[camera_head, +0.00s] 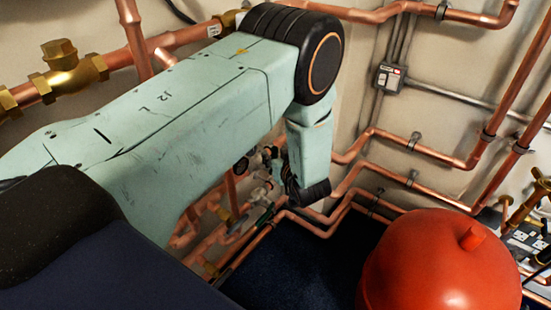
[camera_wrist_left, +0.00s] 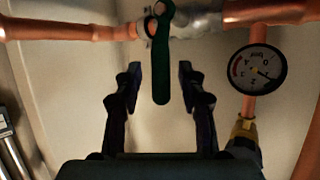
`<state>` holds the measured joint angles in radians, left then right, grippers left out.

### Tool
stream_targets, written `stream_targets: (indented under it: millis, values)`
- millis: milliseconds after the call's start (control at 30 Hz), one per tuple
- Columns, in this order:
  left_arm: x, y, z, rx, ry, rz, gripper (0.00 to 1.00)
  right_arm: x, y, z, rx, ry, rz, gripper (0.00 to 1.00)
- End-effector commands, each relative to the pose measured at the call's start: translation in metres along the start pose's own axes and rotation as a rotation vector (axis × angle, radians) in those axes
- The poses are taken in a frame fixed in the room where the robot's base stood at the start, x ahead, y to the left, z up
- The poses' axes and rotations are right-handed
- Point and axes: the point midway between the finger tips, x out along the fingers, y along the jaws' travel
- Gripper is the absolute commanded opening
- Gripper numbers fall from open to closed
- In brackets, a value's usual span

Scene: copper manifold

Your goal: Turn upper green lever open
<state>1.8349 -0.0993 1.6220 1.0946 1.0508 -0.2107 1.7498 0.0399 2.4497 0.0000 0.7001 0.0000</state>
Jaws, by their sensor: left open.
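In the left wrist view a green lever (camera_wrist_left: 161,72) hangs straight down from a silvery valve body (camera_wrist_left: 195,22) on a horizontal copper pipe, so it lies across the pipe. My left gripper (camera_wrist_left: 160,74) is open, with one dark finger on each side of the lever's lower part. Gaps show between the lever and both fingers; its depth relative to the fingertips is hard to tell. In the head view the left gripper (camera_head: 262,165) is small and partly hidden behind my pale green arm, near the pipes by the wall. My right gripper is not in view.
A round pressure gauge (camera_wrist_left: 257,70) sits right of the lever, close to the right finger. A red tank (camera_head: 440,265) stands at the lower right of the head view. Copper pipes (camera_head: 430,150) run along the walls. Dark blue floor (camera_head: 310,265) shows between.

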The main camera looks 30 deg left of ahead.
Motion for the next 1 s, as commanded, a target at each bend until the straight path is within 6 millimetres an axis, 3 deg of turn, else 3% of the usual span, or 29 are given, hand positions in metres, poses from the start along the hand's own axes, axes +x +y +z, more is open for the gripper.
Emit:
stream_targets:
  millis: [100, 400, 867, 1000]
  values:
    - [0.0099, -0.0001, 0.0001, 0.000, 0.000, -0.001, 0.40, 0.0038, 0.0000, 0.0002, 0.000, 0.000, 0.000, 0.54]
    - [0.0136, 0.0018, -0.0015, 0.000, -0.001, 0.000, 0.40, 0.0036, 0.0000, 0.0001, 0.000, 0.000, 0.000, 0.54]
    - [0.0134, 0.0018, -0.0013, 0.001, -0.001, 0.000, 0.02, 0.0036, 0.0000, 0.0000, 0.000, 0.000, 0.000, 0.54]
    - [0.0133, 0.0018, -0.0012, 0.001, -0.001, 0.000, 0.00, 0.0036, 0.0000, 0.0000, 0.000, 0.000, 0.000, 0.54]
